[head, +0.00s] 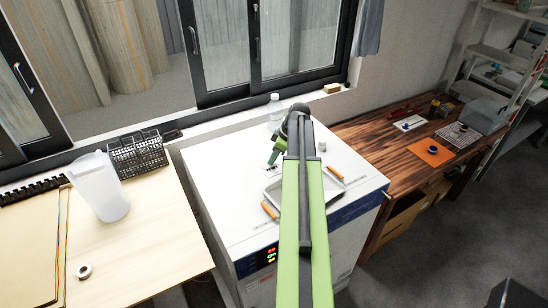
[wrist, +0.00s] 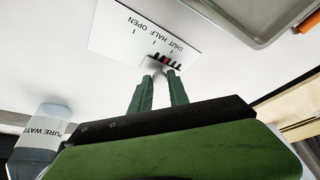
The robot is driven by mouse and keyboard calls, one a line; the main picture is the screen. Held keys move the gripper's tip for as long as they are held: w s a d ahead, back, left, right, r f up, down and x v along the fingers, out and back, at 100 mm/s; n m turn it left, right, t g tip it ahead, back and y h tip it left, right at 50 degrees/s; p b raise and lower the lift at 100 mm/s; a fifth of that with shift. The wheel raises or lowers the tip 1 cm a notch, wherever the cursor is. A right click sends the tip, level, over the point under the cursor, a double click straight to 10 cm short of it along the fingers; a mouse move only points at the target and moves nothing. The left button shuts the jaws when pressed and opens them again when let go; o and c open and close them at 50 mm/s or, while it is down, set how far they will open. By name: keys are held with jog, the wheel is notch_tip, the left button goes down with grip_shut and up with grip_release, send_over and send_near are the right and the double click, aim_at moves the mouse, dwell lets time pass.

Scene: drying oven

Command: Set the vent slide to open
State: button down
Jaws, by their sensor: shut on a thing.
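The vent slide (wrist: 165,61) is on the white oven top in the wrist view, a small dark toothed piece with a red mark. It sits beside a white label plate (wrist: 125,40) reading SHUT, HALF and OPEN, with a tick for each. The red mark is nearest the SHUT tick. My gripper (wrist: 161,75) has its two green fingers at the slide, closed on its small knob; the exact contact is partly hidden. In the head view the gripper (head: 277,150) is at the back of the white oven (head: 225,190), and my arm hides the slide.
A metal tray (head: 272,196) with orange handles lies on the oven top. A bottle (wrist: 40,140) labelled PURE WATER stands near the gripper. A wooden bench (head: 385,155) is at right. A table (head: 150,235) with a white jug (head: 100,190) is at left.

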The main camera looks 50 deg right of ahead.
dwell(0.8)
jog(key=d, duration=0.2)
jog(key=s+d, duration=0.1)
jog(key=d, duration=0.1)
jog(key=s+d, duration=0.1)
jog(key=d, duration=0.1)
jog(key=shift+d, duration=0.1)
jog(key=c, duration=1.3)
grip_release()
jog(key=shift+s, duration=0.1)
jog(key=shift+o, duration=0.2)
jog(key=shift+r+p, duration=0.4)
jog(key=p+v, duration=1.5)
jog(key=v, duration=0.1)
jog(key=shift+s+r, duration=0.2)
jog(key=shift+r, duration=0.05)
